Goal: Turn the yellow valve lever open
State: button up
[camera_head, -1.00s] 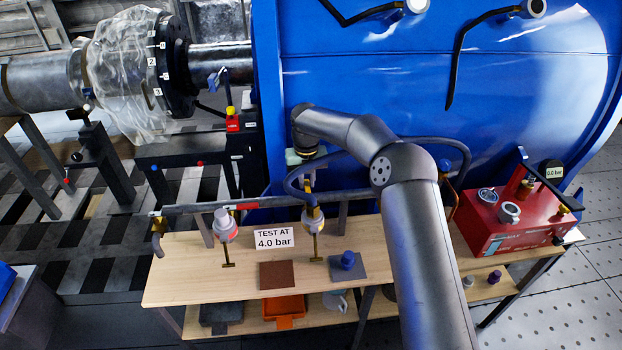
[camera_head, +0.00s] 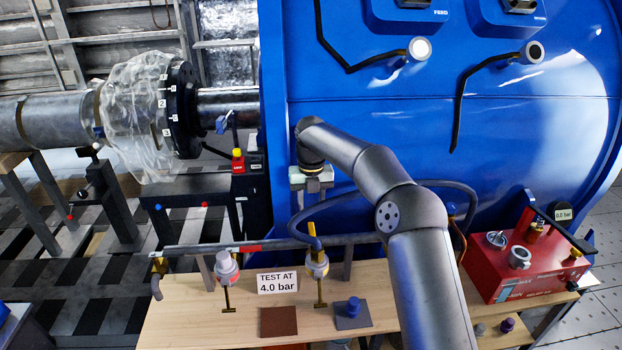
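The yellow valve lever (camera_head: 311,230) stands nearly upright above a white and brass valve (camera_head: 317,263) on the grey pipe along the back of the bench.
A second valve with a white cap (camera_head: 227,265) stands left of the "TEST AT 4.0 bar" sign (camera_head: 277,282). A red pump unit (camera_head: 522,262) with a gauge stands at the right. The large blue tank (camera_head: 400,130) rises close behind my gripper.

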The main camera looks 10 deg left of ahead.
notch_tip(320, 180, up, 10)
jog(key=shift+f+p, duration=0.2)
jog(key=shift+p, duration=0.15)
jog(key=s+d+r+m+t+h, duration=0.1)
jog(key=s+d+r+m, duration=0.1)
jog(key=s+d+m, duration=0.65)
jog(key=s+d+r+m, duration=0.3)
jog(key=s+d+m, duration=0.4)
jog(key=m, duration=0.3)
jog(key=s+d+f+m, duration=0.3)
jog(key=s+d+m, duration=0.1)
jog(key=s+m, duration=0.3)
jog(key=s+d+f+m, duration=0.4)
jog(key=s+m, duration=0.3)
jog(key=s, duration=0.2)
jog(key=s+d+f+m+y, duration=0.1)
jog(key=s+d+f+m, duration=0.3)
jog(key=s+m, duration=0.3)
jog(key=shift+s+d+b, duration=0.45)
jog(key=shift+s+d, duration=0.2)
jog(key=shift+s, duration=0.1)
